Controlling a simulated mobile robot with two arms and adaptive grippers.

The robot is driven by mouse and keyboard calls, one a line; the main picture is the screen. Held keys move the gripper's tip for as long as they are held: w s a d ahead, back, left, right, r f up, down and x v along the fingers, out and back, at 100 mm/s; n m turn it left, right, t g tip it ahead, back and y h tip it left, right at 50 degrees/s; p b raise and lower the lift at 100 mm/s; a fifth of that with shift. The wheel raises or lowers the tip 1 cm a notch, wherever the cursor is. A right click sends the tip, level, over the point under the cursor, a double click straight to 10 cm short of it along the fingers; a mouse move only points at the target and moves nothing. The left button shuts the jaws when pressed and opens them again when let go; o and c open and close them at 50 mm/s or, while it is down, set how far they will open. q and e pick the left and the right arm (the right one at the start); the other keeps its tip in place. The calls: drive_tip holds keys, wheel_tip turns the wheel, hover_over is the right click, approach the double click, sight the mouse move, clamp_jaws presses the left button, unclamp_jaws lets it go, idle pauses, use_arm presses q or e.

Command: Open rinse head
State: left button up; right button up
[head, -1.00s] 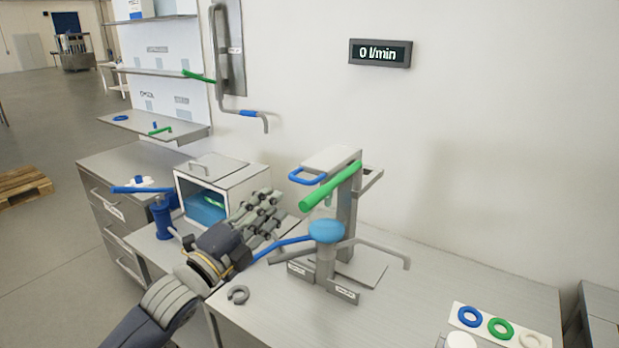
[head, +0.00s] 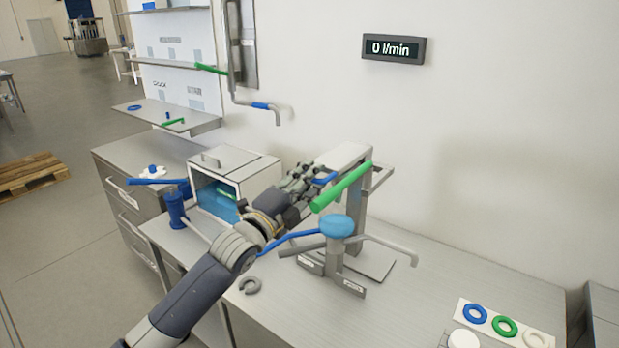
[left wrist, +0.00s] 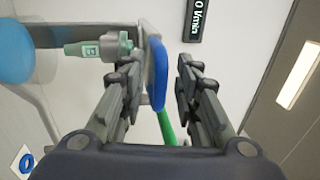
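The grey filling stand (head: 352,215) stands on the steel bench and bears a blue loop handle (head: 327,179) and a green bar (head: 343,187) at its top. A light blue round part (head: 337,226) sits lower on its front. My left gripper (head: 304,178) is at the left of the stand's top, close to the blue loop handle. In the left wrist view the fingers are apart, with the blue handle (left wrist: 157,75) between them, nearer the left finger. A teal nozzle marked with a label (left wrist: 92,49) shows left of the fingers. My right gripper is not in view.
A white box with an open front (head: 222,190) stands behind my left arm. A blue-handled pump (head: 175,207) is at the left bench edge. Colored rings (head: 504,326) lie at the right front. A wall display (head: 393,48) reads 0 l/min.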

use_arm(q)
clamp_jaws()
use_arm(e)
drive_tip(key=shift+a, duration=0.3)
